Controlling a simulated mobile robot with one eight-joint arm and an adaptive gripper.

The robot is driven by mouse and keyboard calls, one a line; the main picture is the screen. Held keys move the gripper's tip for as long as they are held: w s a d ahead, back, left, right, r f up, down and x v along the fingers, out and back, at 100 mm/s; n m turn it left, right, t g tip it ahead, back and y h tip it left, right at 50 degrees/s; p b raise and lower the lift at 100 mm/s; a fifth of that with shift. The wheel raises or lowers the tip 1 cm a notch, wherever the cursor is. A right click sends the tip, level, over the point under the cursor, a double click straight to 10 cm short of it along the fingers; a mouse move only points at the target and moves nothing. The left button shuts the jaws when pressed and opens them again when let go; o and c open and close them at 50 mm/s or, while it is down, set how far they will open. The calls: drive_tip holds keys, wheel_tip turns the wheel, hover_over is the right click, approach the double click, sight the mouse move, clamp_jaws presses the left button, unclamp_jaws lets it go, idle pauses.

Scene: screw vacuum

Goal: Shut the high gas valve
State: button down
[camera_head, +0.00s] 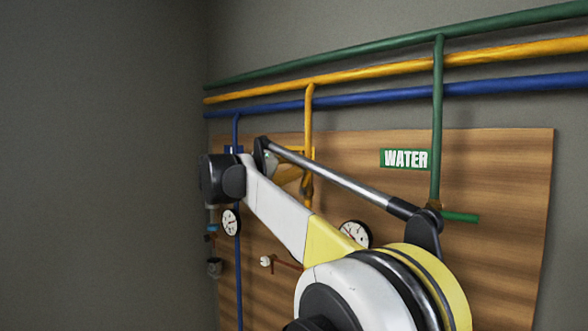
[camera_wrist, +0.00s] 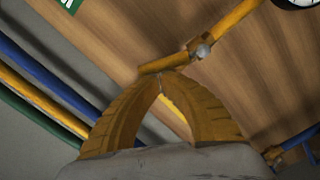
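The high gas valve's yellow handle (camera_wrist: 164,63) lies across the centre of the wrist view. It joins a silver pivot (camera_wrist: 201,48) on a yellow pipe (camera_wrist: 235,17). My gripper (camera_wrist: 162,75) has two ribbed yellow fingers that arch together, their tips meeting right at the handle. I cannot tell whether the tips touch or pinch it. In the head view my gripper (camera_head: 291,173) is partly behind my arm, beside the vertical yellow gas pipe (camera_head: 309,122). The valve is hidden there.
A wooden board (camera_head: 500,190) carries a green WATER sign (camera_head: 405,159), a green water pipe (camera_head: 437,120) and gauges (camera_head: 354,234) (camera_head: 230,222). A blue pipe (camera_head: 238,270) runs down at left. A small lower valve (camera_head: 266,261) sits beneath my arm.

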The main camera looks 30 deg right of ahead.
sight(309, 174)
drive_tip(key=m, duration=0.1)
drive_tip(key=s, duration=0.1)
drive_tip(key=m, duration=0.1)
drive_tip(key=shift+s+d+f+m, duration=0.25)
drive_tip(key=shift+s+d+m, duration=0.05)
drive_tip(key=shift+s, duration=0.05)
drive_tip(key=m, duration=0.1)
drive_tip(key=s+f+m+b, duration=0.1)
drive_tip(key=shift+s+d+m, duration=0.2)
drive_tip(key=shift+d+m, duration=0.05)
drive_tip(key=shift+m, duration=0.15)
drive_tip(key=f+m, duration=0.1)
drive_tip(key=s+m+b, duration=0.1)
drive_tip(key=m, duration=0.1)
drive_tip(key=s+f+m, duration=0.1)
drive_tip(key=shift+s+d+f+m+y+b, duration=0.1)
drive_tip(key=shift+d+f+m+y+b, duration=0.2)
drive_tip(key=shift+d+m, duration=0.1)
drive_tip(key=shift+f, duration=0.15)
